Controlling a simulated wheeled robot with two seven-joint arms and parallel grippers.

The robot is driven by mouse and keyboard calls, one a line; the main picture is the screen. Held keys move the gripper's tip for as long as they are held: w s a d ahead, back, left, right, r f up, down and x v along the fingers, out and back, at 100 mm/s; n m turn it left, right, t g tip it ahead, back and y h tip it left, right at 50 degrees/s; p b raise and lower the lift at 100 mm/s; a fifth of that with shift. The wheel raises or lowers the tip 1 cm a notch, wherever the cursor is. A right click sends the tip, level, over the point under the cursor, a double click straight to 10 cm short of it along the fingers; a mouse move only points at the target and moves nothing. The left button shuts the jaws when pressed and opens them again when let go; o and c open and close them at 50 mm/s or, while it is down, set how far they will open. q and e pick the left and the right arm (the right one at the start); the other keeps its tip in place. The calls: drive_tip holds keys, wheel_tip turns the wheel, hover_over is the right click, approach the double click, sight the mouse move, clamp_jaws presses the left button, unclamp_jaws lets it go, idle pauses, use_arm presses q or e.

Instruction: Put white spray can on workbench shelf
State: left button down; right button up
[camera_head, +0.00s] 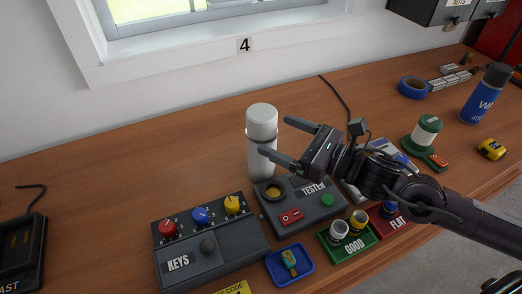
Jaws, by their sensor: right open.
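The white spray can (261,152) stands upright on the wooden workbench (110,170), behind the grey test box. My right gripper (274,138) reaches in from the right with its two fingers spread. The fingertips are beside the can's right side, one near its upper part and one in front of its middle. I cannot tell whether they touch it. The jaws look empty. My left gripper is not in view. No workbench shelf can be made out for certain.
A keys box with knobs (208,240), a grey test box (300,205), a blue tray (289,265) and a green tray (347,240) crowd the front. A blue spray can (485,95) and blue tape (413,87) stand right. A dark cabinet (440,10) hangs upper right.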

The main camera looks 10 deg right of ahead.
sight(275, 131)
drive_tip(key=shift+w+a, duration=0.4)
drive_tip(key=shift+w, duration=0.35)
drive_tip(key=shift+w+a, duration=0.1)
drive_tip(key=shift+a, duration=0.25)
drive_tip(key=shift+w+a+r+p, duration=0.25)
drive_tip(key=shift+w+a+p, duration=0.1)
drive_tip(key=shift+p, duration=0.25)
drive_tip(key=p+x, duration=0.1)
drive_tip(key=x, duration=0.2)
drive_tip(key=shift+w+p, duration=0.15)
drive_tip(key=shift+p, duration=0.25)
drive_tip(key=shift+w+a+f, duration=0.15)
drive_tip(key=shift+w+a, duration=0.25)
drive_tip(key=shift+a, duration=0.05)
drive_tip(key=c, duration=1.7)
clamp_jaws()
